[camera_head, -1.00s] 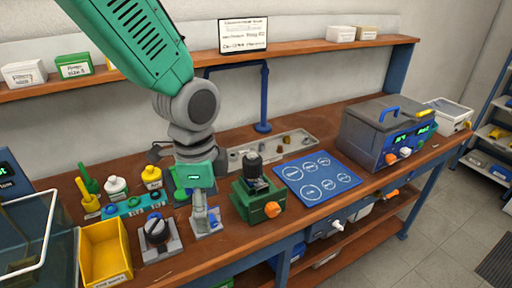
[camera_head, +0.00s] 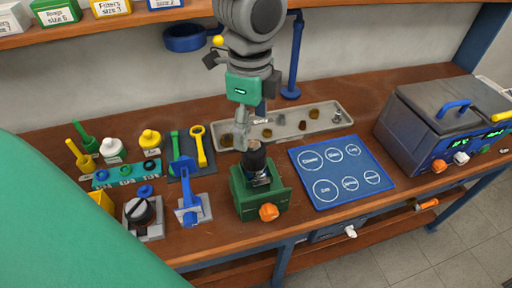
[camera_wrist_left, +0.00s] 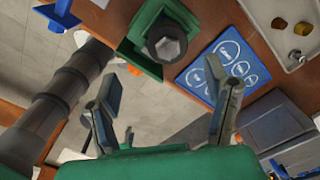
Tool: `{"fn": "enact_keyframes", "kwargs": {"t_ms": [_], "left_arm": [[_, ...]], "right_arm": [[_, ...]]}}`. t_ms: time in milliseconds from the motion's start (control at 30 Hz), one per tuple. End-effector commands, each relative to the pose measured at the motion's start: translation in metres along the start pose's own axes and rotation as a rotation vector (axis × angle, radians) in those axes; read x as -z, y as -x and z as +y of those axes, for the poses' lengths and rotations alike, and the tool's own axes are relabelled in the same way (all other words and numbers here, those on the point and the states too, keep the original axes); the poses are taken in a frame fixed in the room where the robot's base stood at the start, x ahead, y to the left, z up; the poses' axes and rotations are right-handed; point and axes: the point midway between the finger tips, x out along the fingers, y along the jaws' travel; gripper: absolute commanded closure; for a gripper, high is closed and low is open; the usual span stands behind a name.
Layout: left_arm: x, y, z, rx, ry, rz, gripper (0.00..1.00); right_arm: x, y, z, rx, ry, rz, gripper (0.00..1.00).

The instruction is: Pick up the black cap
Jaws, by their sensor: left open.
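The black cap (camera_head: 257,162) stands upright on top of a green regulator block (camera_head: 262,201) with an orange knob, on the wooden bench. In the left wrist view the cap (camera_wrist_left: 166,44) shows from above with a hexagonal top, on the green block (camera_wrist_left: 145,18). My left gripper (camera_head: 242,138) hangs just above and slightly left of the cap in the head view. In the left wrist view its two fingers (camera_wrist_left: 168,92) are spread apart and empty, and the cap lies beyond the fingertips. I cannot tell the exact height gap. My right gripper is not seen.
A blue mat (camera_head: 342,171) with white circles lies right of the block, and a grey parts tray (camera_head: 293,128) lies behind. A blue stand (camera_head: 187,190) and a black-knob fixture (camera_head: 143,217) stand left. A grey machine (camera_head: 432,118) stands far right.

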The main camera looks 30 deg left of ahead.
Motion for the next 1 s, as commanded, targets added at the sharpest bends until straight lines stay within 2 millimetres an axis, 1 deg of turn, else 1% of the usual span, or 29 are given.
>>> {"fn": "enact_keyframes", "kwargs": {"t_ms": [33, 100, 200, 367, 633, 767, 967, 1000], "left_arm": [[-0.001, -0.013, -0.001, -0.007, 0.000, -0.002, 0.30], [-0.003, -0.025, -0.004, -0.008, 0.001, 0.001, 0.30], [-0.004, -0.036, -0.004, -0.007, 0.002, 0.003, 0.30], [-0.006, -0.045, -0.003, -0.004, 0.002, 0.007, 0.30], [-0.001, -0.084, -0.005, -0.005, 0.001, 0.001, 0.30], [0.002, -0.091, -0.004, -0.003, 0.001, 0.000, 0.30], [0.000, -0.091, -0.004, 0.000, 0.001, 0.003, 0.30], [-0.001, -0.091, -0.004, 0.000, 0.001, 0.004, 0.37]], "right_arm": [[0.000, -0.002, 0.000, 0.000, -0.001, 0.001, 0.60], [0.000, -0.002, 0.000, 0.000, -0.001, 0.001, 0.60], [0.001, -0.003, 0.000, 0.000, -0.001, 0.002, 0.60], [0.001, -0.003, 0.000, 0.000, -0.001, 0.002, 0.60], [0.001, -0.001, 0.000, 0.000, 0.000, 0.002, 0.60], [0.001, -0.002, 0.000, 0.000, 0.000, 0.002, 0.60], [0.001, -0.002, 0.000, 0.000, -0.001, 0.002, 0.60], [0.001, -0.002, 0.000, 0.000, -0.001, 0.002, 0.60]]}}
